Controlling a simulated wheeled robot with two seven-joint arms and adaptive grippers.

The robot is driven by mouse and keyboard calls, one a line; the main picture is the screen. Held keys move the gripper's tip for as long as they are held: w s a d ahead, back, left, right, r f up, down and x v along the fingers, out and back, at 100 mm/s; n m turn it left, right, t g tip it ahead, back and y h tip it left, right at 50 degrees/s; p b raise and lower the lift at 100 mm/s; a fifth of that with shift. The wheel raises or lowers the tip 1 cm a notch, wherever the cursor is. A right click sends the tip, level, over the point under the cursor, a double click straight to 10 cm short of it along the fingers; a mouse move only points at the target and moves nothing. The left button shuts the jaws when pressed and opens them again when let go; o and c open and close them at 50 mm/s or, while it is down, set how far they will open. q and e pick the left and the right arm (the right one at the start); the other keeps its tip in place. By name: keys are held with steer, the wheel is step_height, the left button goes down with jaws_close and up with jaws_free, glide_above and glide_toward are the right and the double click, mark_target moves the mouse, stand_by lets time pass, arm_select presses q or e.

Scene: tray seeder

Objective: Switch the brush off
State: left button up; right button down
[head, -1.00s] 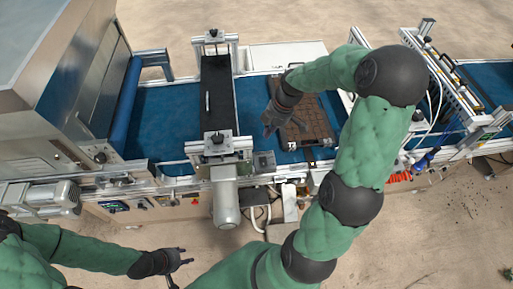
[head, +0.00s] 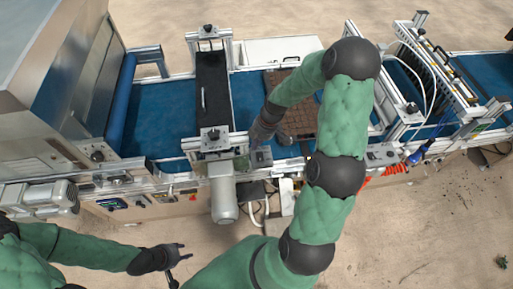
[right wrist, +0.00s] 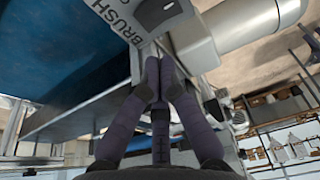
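The brush's switch box (head: 261,157) is a small grey box on the line's front rail, right of the brush motor. In the right wrist view its panel (right wrist: 122,20) reads "BRUSH" and carries a dark switch (right wrist: 160,12) near the top edge. I cannot tell the switch's position. My right gripper (head: 252,143) is just behind and left of the box in the head view. In the right wrist view its fingers (right wrist: 154,68) come together, empty, just below the panel, apparently apart from the switch. My left gripper (head: 183,252) is open and empty, low in front of the line.
The brush motor (head: 224,200) hangs from the front, beside the box. A brown seed tray (head: 302,118) lies on the blue belt (head: 162,117) behind my right arm. A dark-topped crossing unit (head: 212,90) stands left of my right gripper.

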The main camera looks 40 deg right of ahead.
mark_target(254, 154)
steer(key=shift+f, duration=1.9)
steer(key=shift+w+d+f+b, duration=0.2)
steer(key=shift+f+b, duration=0.45)
steer(key=shift+b, duration=0.3)
steer(key=shift+a+r, duration=0.1)
steer(key=shift+r, duration=0.1)
steer(key=shift+s, duration=0.15)
steer(key=shift+s+a+r, duration=0.3)
steer(key=shift+s+a, duration=0.05)
steer(key=shift+s, duration=0.2)
steer(key=v, duration=1.2)
